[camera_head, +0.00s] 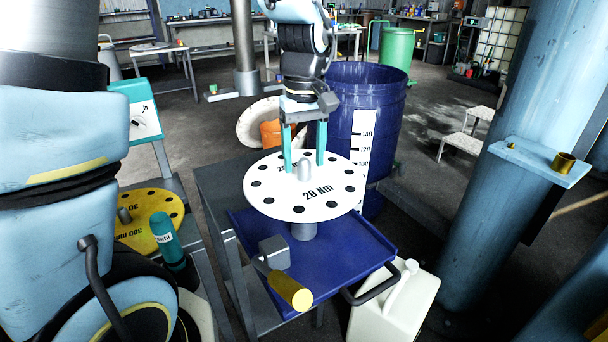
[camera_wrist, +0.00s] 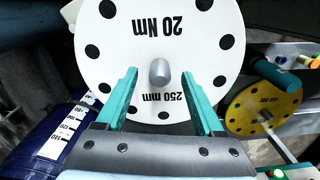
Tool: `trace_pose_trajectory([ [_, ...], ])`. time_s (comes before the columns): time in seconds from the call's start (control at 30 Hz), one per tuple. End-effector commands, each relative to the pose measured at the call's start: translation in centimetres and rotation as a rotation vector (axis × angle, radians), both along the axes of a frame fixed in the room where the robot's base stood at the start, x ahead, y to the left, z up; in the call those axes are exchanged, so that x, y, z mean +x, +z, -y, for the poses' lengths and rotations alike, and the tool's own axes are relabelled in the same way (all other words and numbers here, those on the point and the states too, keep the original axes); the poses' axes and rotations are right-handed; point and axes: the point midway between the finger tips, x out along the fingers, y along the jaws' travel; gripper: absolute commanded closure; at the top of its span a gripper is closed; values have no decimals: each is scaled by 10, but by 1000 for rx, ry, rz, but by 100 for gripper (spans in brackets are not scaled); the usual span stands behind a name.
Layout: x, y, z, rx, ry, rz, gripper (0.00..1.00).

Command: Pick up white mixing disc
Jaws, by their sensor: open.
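The white mixing disc (camera_head: 268,201), marked "20 Nm", has a ring of black holes and a short grey hub at its centre. It sits on a grey post above a blue tray (camera_head: 335,262). My gripper (camera_head: 305,170) points down just over the disc, with its two teal fingers apart on either side of the hub. In the wrist view the disc (camera_wrist: 200,40) fills the upper middle, and my gripper (camera_wrist: 163,75) is open with the hub between and slightly beyond the fingertips. I cannot tell whether the fingertips touch the disc.
A yellow disc (camera_head: 150,228) and a teal-handled tool (camera_head: 165,240) are at the left. A yellow-ended handle (camera_head: 290,290) juts from the tray's front. A blue barrel (camera_head: 385,110) stands close behind, a white canister (camera_head: 405,305) in front right, and a blue column (camera_head: 500,170) further right.

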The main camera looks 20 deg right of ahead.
Motion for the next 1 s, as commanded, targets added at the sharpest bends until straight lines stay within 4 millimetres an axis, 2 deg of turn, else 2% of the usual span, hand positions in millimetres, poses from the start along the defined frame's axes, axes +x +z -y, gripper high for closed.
trace_pose_trajectory([
  [0.27,0,-5,0,-1,0,1,31],
  [0.87,0,-4,0,-1,0,0,97],
  [0.9,0,-4,0,-1,0,0,100],
  [1.0,0,-4,0,-1,0,0,100],
])
